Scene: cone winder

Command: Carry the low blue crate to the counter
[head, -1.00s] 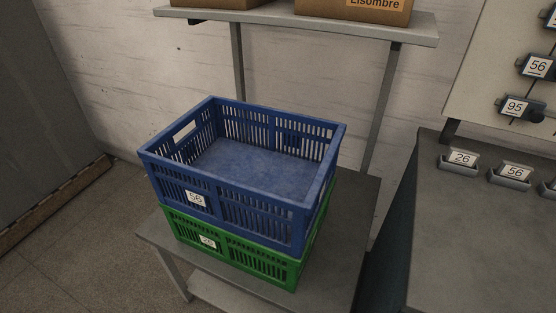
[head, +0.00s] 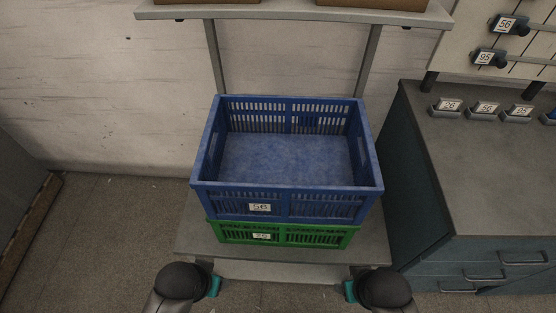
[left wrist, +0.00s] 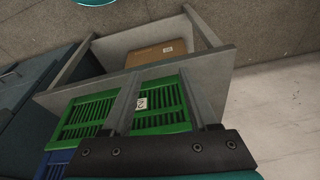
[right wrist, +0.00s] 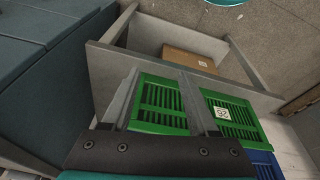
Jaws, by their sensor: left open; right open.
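The low blue crate (head: 290,207) is empty, with slotted walls and a white label reading 56. It sits upright on a green crate (head: 285,234), which stands on a grey stand (head: 200,240). The grey counter (head: 470,160) is to the right of the stand. My left gripper (head: 214,287) and right gripper (head: 350,291) are at the bottom of the head view, in front of the stand and apart from the crates. Both are open and empty. In the left wrist view (left wrist: 165,95) and right wrist view (right wrist: 158,100) the fingers point toward the green crate.
A raised shelf (head: 300,12) with cardboard boxes spans behind the crates. Small numbered holders (head: 486,110) stand along the counter's back, below a pegged board (head: 500,45). A cardboard box (right wrist: 195,60) lies on the stand's lower shelf. Floor left of the stand is clear.

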